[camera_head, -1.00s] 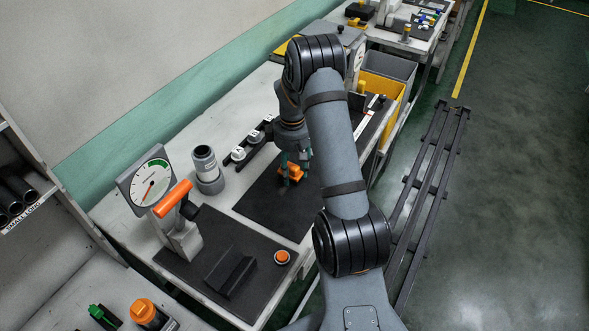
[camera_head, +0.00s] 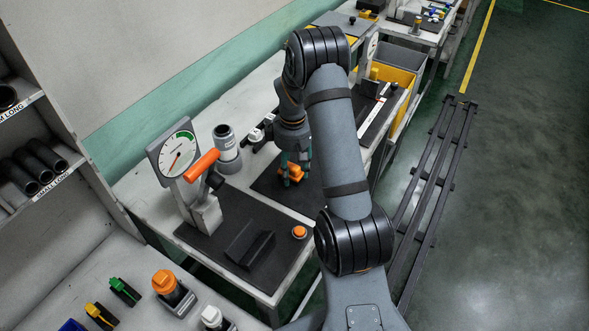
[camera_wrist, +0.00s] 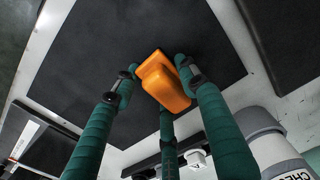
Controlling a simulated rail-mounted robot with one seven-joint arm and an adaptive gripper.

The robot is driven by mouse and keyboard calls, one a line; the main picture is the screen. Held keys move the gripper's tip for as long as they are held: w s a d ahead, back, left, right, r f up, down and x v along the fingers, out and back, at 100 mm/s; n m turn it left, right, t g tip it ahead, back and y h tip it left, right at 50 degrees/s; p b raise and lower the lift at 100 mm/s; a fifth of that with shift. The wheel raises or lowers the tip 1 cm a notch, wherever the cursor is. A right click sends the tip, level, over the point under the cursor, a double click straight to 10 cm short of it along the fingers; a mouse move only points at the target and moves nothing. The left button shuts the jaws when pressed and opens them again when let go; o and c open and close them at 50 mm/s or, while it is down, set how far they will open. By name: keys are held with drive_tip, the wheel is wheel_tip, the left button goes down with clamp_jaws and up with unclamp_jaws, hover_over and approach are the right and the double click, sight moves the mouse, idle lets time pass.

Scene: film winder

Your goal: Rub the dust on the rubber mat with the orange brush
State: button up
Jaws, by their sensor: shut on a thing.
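My gripper (camera_head: 294,162), with green fingers, is shut on the orange brush (camera_head: 291,172) over the black rubber mat (camera_head: 302,203) on the bench. In the wrist view the brush (camera_wrist: 163,82) sits between the dark fingertips, with the mat (camera_wrist: 100,45) spread behind it. Whether the brush touches the mat is hard to tell. I cannot make out dust clearly on the mat. My arm hides the mat's right part in the head view.
A dial gauge (camera_head: 178,154) with an orange-handled press (camera_head: 201,166) stands at left of the mat, beside a grey cylinder container (camera_head: 226,146). An orange button (camera_head: 299,232) and black block (camera_head: 250,243) lie on the nearer dark mat. White-topped pieces stand behind the brush.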

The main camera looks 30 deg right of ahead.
sight(290, 165)
drive_tip(key=shift+s+a, duration=0.3)
drive_tip(key=shift+a, duration=0.1)
wheel_tip(290, 165, up, 3)
drive_tip(key=shift+w+a+r+p, duration=0.1)
drive_tip(key=shift+r+p, duration=0.1)
drive_tip(key=shift+p, duration=0.65)
drive_tip(key=shift+d+r+p, duration=0.25)
drive_tip(key=shift+r+p, duration=0.35)
drive_tip(key=shift+a+r+p, duration=0.1)
drive_tip(key=shift+r+p, duration=1.4)
drive_tip(key=shift+r, duration=0.5)
